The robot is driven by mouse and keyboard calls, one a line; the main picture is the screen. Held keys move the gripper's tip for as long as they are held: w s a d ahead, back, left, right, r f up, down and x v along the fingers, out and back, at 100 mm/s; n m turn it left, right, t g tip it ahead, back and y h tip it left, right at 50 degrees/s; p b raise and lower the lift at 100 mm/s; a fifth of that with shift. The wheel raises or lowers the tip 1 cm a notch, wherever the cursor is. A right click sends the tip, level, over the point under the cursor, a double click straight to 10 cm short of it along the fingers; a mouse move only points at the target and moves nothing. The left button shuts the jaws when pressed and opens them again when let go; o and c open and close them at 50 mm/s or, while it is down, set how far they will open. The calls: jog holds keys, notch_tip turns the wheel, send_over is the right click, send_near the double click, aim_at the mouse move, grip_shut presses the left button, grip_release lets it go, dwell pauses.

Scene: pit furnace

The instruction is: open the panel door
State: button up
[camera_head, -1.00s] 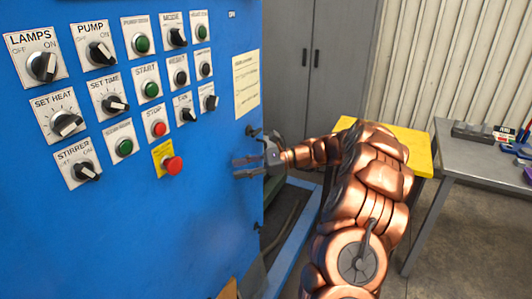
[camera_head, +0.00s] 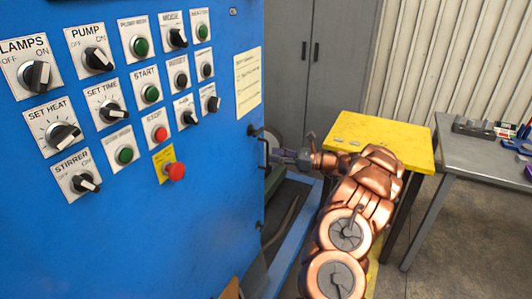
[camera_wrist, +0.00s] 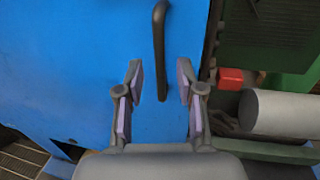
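The blue panel door shows in the wrist view (camera_wrist: 70,60), with a black bar handle (camera_wrist: 160,45) standing upright on it. My gripper (camera_wrist: 159,68) is open, with a finger on each side of the handle's lower part in that picture. I cannot tell how deep the handle sits between the fingers, and no finger visibly touches it. In the head view, my gripper (camera_head: 276,156) is at the right edge of the blue control cabinet (camera_head: 215,200), close to the black handle (camera_head: 265,148). The door's face is hidden from the head view.
The cabinet front carries knobs, buttons and a red emergency stop (camera_head: 175,171). A yellow table (camera_head: 400,145) and a grey workbench (camera_head: 470,160) stand to the right. Grey lockers (camera_head: 310,60) are behind. A pale cylinder (camera_wrist: 285,113) lies right of the door.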

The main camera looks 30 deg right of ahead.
aim_at(267, 166)
jog(key=shift+p+x, duration=0.35)
jog(key=shift+x, duration=1.45)
jog(key=shift+c, duration=0.3)
grip_shut()
